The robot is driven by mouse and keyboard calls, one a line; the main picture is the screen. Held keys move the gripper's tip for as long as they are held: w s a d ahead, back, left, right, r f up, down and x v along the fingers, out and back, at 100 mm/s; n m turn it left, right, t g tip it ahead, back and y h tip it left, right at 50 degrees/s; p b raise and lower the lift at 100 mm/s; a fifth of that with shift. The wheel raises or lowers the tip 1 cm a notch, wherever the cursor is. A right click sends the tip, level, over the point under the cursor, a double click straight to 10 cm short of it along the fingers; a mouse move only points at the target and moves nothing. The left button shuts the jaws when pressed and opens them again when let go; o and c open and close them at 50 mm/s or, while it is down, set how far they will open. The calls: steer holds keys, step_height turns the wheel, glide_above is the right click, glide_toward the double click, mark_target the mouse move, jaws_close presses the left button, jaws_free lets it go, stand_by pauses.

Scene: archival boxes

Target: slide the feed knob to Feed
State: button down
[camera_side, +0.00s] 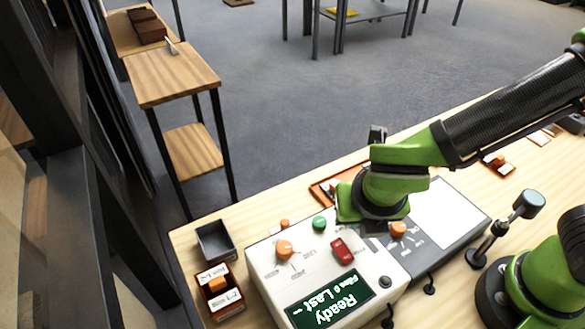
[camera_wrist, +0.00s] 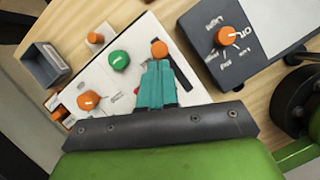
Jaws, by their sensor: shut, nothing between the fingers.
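An orange round knob (camera_wrist: 159,48) sits at the upper end of a dark slot on the white control box (camera_side: 272,262); it looks like the feed knob. No Feed label is readable. My gripper (camera_wrist: 157,66) has its teal fingers shut together and empty, with the tips just below this knob in the wrist view. I cannot tell whether they touch it. The fingers cover part of the panel and most of a red switch (camera_side: 342,250). In the side view my green wrist hides the knob and fingers. The display (camera_side: 330,300) reads "Ready".
A grey device (camera_side: 450,215) with another orange dial (camera_side: 398,229) stands close on the right. A dark open tray (camera_side: 214,241) and a small labelled box (camera_side: 219,290) stand left.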

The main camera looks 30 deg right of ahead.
mark_target(356, 259)
steer(key=s+a, duration=0.1)
steer(key=s, duration=0.1)
steer(key=s+a+r, duration=0.1)
steer(key=shift+s+r, duration=0.15)
steer(key=shift+s, duration=0.2)
steer(key=v, duration=0.8)
steer(key=shift+r, duration=0.35)
steer(key=shift+s, duration=0.15)
steer(key=w+d+r+m+t+y, duration=0.1)
steer(key=w+d+m+y, duration=0.1)
steer(key=d+m, duration=0.9)
steer(key=w+d+r+m+t+y, duration=0.2)
steer(key=d+m, duration=0.8)
steer(key=m, duration=1.3)
steer(key=shift+w+d+r+m, duration=0.25)
steer(key=shift+w+d+m, duration=0.15)
steer(key=shift+w, duration=0.05)
